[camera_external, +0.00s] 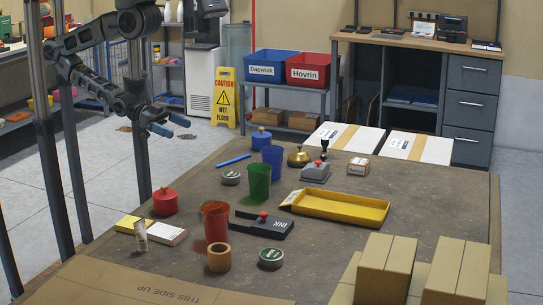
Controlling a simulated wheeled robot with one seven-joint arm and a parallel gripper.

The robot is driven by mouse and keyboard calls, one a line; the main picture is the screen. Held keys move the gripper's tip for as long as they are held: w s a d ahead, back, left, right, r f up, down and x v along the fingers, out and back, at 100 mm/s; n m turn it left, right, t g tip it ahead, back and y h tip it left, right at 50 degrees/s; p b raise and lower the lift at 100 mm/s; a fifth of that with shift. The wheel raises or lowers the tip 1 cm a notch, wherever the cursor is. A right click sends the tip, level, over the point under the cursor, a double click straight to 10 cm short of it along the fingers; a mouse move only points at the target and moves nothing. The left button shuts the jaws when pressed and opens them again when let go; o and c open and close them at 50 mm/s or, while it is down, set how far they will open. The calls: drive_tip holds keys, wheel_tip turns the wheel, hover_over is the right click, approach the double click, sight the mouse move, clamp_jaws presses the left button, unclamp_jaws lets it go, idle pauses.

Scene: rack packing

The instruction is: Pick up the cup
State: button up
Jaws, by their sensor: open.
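Several things on the brown table look like cups. A red one (215,222) stands at the middle left of the table. A green translucent one (258,183) stands behind it. A blue one (272,163) stands farther back. The pictures do not show which of them is the task's cup. My gripper (171,126) has blue fingertips and is open and empty. It hangs in the air at the upper left, apart from all the cups.
A black ink pad (263,225) and yellow tray (340,208) lie right. Cardboard boxes (385,268) fill the front right.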

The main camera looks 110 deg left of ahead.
sight(272, 163)
drive_tip(key=shift+w, duration=0.1)
